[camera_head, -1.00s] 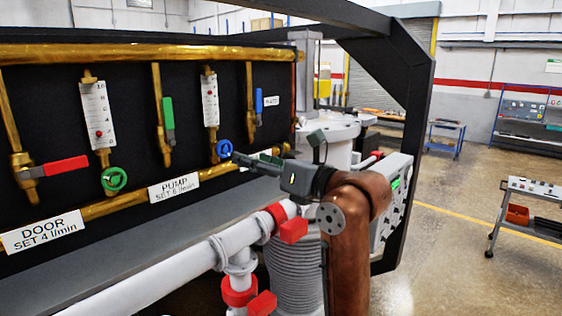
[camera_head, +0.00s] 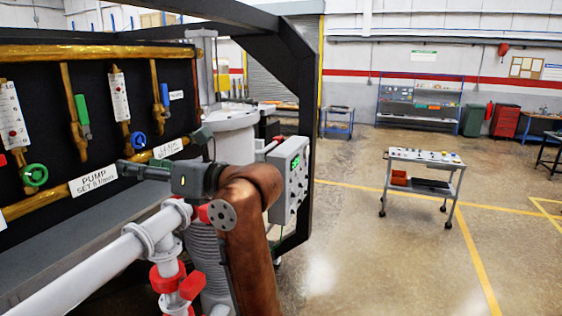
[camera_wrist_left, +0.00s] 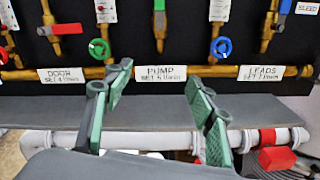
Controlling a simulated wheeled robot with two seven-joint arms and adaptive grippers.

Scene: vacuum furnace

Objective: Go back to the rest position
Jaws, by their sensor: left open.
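My left gripper (camera_head: 130,169) reaches from my brown arm in front of the valve panel in the head view. In the left wrist view its two green-padded fingers (camera_wrist_left: 157,82) are spread apart with nothing between them. The PUMP label (camera_wrist_left: 161,73) shows between the fingertips. Behind are a green handwheel (camera_wrist_left: 99,48) and a blue handwheel (camera_wrist_left: 221,47). The blue handwheel (camera_head: 138,140) lies just above the gripper in the head view. The fingers appear clear of both wheels. My right gripper is in neither view.
A white pipe (camera_head: 100,272) with red-handled valves runs below my arm. A grey control box (camera_head: 289,180) and black frame (camera_head: 300,95) stand just right of my arm. A wheeled cart (camera_head: 425,157) stands farther right, with open floor around it.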

